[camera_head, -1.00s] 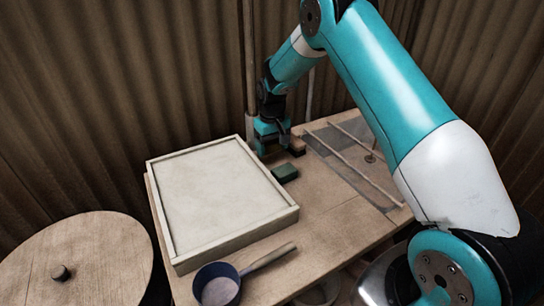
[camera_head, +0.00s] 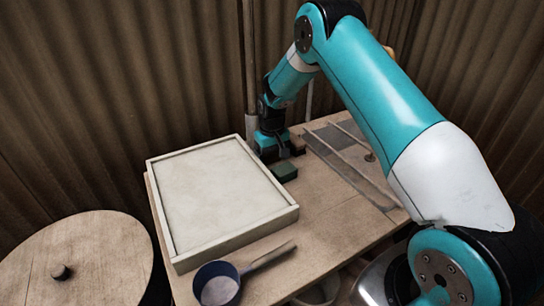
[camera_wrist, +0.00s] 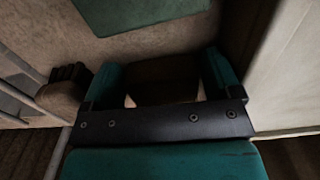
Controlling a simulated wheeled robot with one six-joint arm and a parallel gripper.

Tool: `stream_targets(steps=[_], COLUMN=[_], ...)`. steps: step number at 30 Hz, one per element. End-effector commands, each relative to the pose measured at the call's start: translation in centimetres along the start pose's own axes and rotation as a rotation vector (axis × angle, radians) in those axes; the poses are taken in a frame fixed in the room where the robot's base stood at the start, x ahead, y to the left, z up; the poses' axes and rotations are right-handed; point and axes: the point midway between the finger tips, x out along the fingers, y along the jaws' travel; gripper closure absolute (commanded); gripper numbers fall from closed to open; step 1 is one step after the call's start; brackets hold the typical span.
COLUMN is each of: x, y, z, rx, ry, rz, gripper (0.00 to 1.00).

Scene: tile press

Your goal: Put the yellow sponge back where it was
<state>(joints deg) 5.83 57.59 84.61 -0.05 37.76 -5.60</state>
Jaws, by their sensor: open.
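My gripper (camera_head: 268,148) points down at the far edge of the table, between the pale framed tray and a small brown block. In the wrist view its two teal fingers (camera_wrist: 163,72) are apart. A dim brownish block (camera_wrist: 164,90) shows between them; it may be the yellow sponge, but its colour is too dark to tell. No clearly yellow sponge shows in either view. A dark green block (camera_head: 284,172) lies on the table just in front of my gripper; it also shows at the top of the wrist view (camera_wrist: 140,12).
The pale framed tray (camera_head: 177,245) stands close left of my gripper. The brown block (camera_head: 297,144) and two rails (camera_head: 350,165) lie to its right. A blue-rimmed pan (camera_head: 217,285) is at the front. Corrugated walls (camera_head: 150,100) stand close behind.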

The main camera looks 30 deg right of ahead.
Motion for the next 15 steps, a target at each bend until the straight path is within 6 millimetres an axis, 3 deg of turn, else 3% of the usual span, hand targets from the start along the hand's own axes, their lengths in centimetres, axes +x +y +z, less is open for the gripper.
stream_targets(steps=[5,15], x=[-1.6,-8.9], y=[0.0,0.0], z=[-0.1,-0.1], rx=[0.000,0.000], ry=[0.004,0.005], rz=[0.000,0.000], gripper=[0.16,0.16])
